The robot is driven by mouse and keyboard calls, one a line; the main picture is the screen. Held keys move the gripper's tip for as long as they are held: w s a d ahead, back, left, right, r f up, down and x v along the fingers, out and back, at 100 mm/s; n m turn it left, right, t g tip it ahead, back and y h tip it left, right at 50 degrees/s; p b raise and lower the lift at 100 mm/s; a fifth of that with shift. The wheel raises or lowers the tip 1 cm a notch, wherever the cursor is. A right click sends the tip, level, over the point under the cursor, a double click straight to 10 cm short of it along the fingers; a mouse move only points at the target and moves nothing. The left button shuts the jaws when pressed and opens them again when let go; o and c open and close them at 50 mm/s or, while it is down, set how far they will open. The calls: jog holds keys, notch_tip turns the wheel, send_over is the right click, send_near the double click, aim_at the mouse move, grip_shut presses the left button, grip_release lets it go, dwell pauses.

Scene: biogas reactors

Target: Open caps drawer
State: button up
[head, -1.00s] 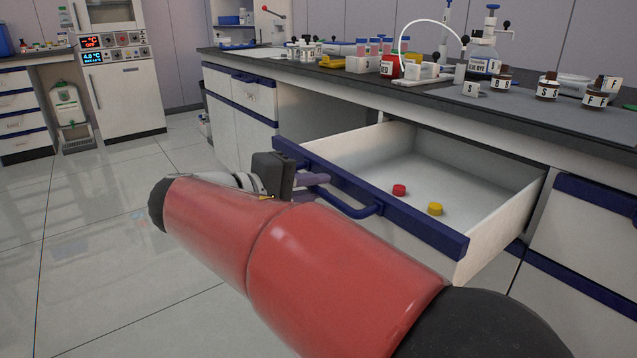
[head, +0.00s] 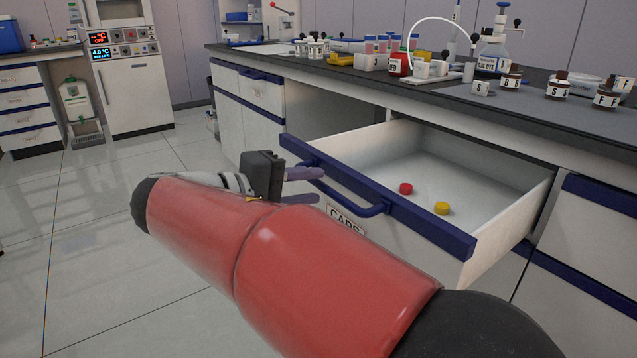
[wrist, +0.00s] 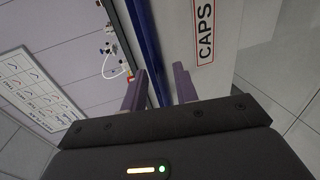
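The caps drawer (head: 410,228) is pulled well out from under the bench, with its inside showing. Its front has a blue top band, a blue bar handle (head: 373,211) and a "CAPS" label (head: 346,219), which also shows in the wrist view (wrist: 204,32). A red cap (head: 405,188) and a yellow cap (head: 442,208) lie inside. My gripper (head: 312,186) is at the left part of the drawer front, fingertips toward the handle. In the wrist view its two fingers (wrist: 158,88) are apart, with the blue band beyond them and nothing visibly gripped.
The dark bench top (head: 430,98) above carries bottles, racks and a red container (head: 400,63). Closed cabinets stand left (head: 240,105) and right (head: 585,230) of the drawer. The tiled floor (head: 120,240) to the left is clear.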

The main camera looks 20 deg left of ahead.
jog(key=v, duration=0.5)
jog(key=shift+f, duration=0.1)
dwell(0.3)
